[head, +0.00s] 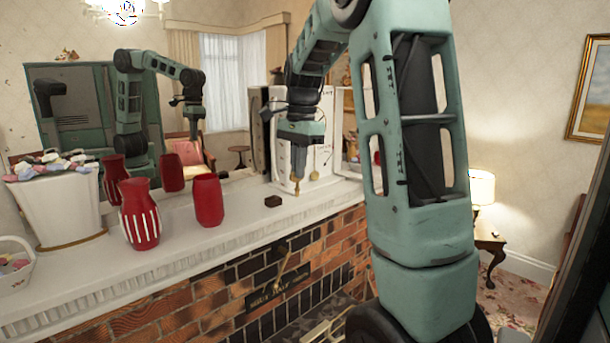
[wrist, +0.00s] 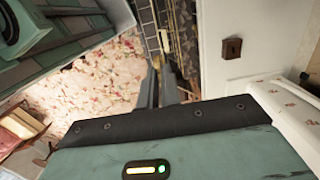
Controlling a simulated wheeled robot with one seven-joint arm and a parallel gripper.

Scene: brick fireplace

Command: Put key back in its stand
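My gripper (head: 298,168) points down above the mantel, in front of the white cabinet. A thin brass-coloured piece, seemingly the key (head: 297,189), sticks out below its fingertips. In the wrist view, the two dark fingers (wrist: 161,80) are close together, with the brass key (wrist: 164,42) just beyond their tips. The key's exact shape is hard to make out. The small dark brown block, seemingly the stand (head: 273,201), sits on the mantel left of the gripper. In the wrist view, the stand (wrist: 232,48) shows a small hole and lies right of the fingers, apart from them.
Red vases (head: 139,214) (head: 209,200) stand left on the mantel (head: 200,240), beside a white planter (head: 60,205). A white cabinet (head: 317,145) stands behind my gripper. A large mirror (head: 90,110) backs the mantel. The mantel around the stand is clear.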

